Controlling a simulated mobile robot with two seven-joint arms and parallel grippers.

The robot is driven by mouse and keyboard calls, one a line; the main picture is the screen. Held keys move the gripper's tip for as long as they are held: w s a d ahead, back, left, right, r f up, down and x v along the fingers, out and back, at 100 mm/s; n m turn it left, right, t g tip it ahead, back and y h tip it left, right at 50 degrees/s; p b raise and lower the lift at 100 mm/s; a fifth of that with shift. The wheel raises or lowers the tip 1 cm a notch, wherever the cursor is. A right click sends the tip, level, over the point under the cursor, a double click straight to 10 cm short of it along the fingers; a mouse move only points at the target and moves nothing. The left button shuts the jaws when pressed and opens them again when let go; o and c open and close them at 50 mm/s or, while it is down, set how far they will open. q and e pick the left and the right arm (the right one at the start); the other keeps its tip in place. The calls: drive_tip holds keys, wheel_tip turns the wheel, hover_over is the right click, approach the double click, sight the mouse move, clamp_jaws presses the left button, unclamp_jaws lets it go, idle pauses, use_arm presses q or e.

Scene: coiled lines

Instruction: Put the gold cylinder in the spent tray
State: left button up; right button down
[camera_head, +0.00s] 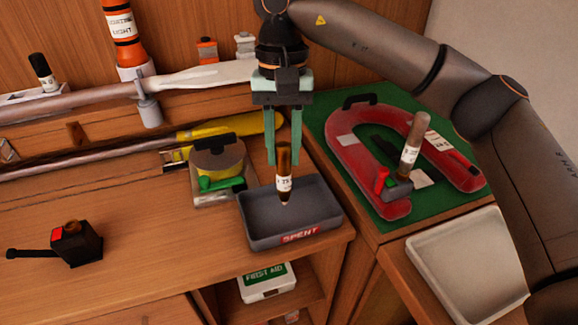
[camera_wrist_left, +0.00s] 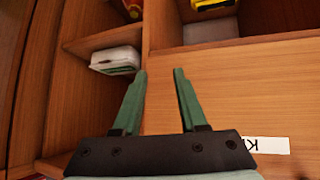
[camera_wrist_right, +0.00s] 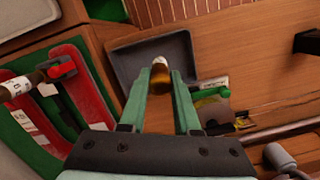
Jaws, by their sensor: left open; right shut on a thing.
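The gold cylinder (camera_head: 284,184) is a slim dark-gold tube with a white label and a pointed lower end, held upright. My right gripper (camera_head: 284,160) is shut on its upper part. The spent tray (camera_head: 256,213) is a dark grey open box with a red SPENT label on its front wall. The cylinder's tip hangs over the tray's inside; whether it touches the floor is unclear. The right wrist view shows the cylinder (camera_wrist_right: 159,78) between the fingertips with the tray (camera_wrist_right: 127,60) beyond. My left gripper (camera_wrist_left: 160,72) is open and empty in the left wrist view.
A yellow-topped device (camera_head: 218,165) stands left of the tray. A black box with handle (camera_head: 76,243) is at left. A white tray (camera_head: 440,288) lies at lower right.

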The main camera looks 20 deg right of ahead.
wheel_tip(320, 180, down, 6)
drive_tip(key=w+d, duration=0.1)
drive_tip(key=w, duration=0.1)
drive_tip(key=shift+w+d+f, duration=0.2)
drive_tip(key=shift+d, duration=0.15)
drive_tip(key=shift+f, duration=0.1)
drive_tip(key=c, duration=0.6)
unclamp_jaws()
drive_tip(key=r, duration=0.4)
drive_tip(key=w+r+p, duration=0.1)
drive_tip(key=r, duration=0.7)
drive_tip(key=shift+w+d+r, duration=0.1)
drive_tip(key=shift+w+d, duration=0.05)
drive_tip(key=shift+d, duration=0.05)
